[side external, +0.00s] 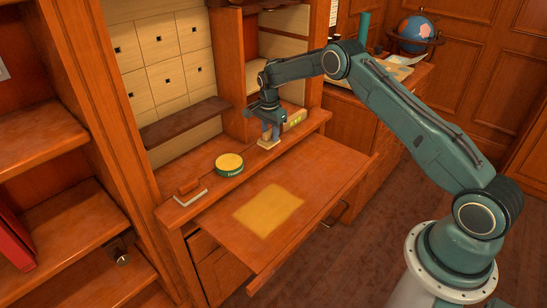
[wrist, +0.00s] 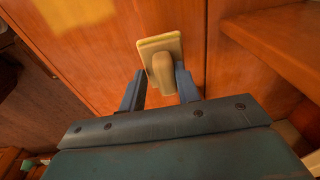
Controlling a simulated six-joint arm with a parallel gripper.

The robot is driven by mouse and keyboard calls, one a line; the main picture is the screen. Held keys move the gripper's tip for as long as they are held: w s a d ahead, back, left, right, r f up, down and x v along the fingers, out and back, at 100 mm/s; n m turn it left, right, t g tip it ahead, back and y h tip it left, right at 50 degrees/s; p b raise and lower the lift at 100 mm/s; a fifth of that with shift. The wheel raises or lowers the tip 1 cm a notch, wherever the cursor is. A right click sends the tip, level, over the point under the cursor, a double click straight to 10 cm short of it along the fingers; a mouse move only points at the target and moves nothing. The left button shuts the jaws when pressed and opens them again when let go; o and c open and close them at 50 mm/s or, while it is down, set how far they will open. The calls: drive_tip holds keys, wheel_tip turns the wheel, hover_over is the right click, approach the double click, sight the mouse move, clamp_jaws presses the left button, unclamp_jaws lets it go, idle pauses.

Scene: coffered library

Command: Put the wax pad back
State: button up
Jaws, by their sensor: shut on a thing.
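The wax pad (side external: 268,144), a pale, flat square pad with a stubby handle, is at the ledge above the pull-out desk leaf. My gripper (side external: 271,131) points down and is shut on its handle. In the wrist view the pad (wrist: 158,44) shows between the two blue fingers of my gripper (wrist: 160,82). I cannot tell whether the pad touches the ledge. A round tin (side external: 229,169) with a yellow top and green side stands on the ledge to the left of the pad.
A reddish block on a pale base (side external: 188,193) lies at the ledge's left end. A yellowish box (side external: 296,119) stands behind my gripper to the right. The desk leaf (side external: 325,175) bears a yellow patch (side external: 269,209) and is otherwise clear. A dark shelf (side external: 186,122) overhangs at the back left.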

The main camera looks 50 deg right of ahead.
sight(263, 136)
drive_tip(key=shift+w, duration=1.7)
drive_tip(key=shift+w, duration=0.15)
drive_tip(key=shift+f, duration=1.75)
drive_tip(key=shift+f, duration=0.1)
drive_tip(key=o, duration=0.9)
wheel_tip(263, 136, up, 12)
drive_tip(key=a, duration=0.1)
drive_tip(key=shift+s, duration=0.25)
drive_tip(key=shift+a, duration=0.1)
